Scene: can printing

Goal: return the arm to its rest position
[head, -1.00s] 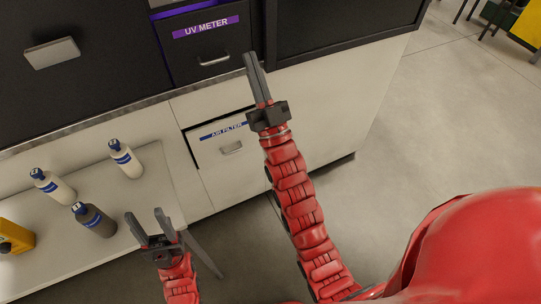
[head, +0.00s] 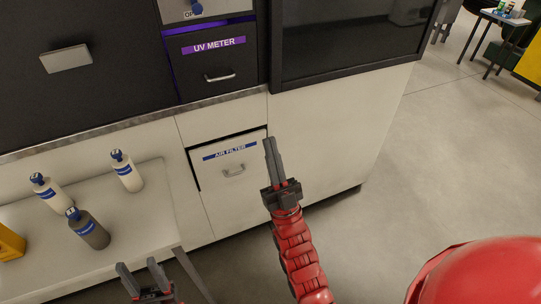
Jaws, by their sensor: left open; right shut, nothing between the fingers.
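My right gripper (head: 272,160) is shut and empty on its red arm (head: 297,250), in the middle of the head view. It appears in front of the white cabinet, just right of the air filter drawer (head: 232,172). My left gripper (head: 140,275) is open and empty at the bottom edge, near the front right corner of the white table. Most of the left arm is out of view.
Two white bottles (head: 126,172) and a grey bottle (head: 88,229) stand on the white table (head: 150,206). A yellow object (head: 10,243) is at its left. The UV meter drawer (head: 216,68) is above. Open floor (head: 450,150) lies to the right.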

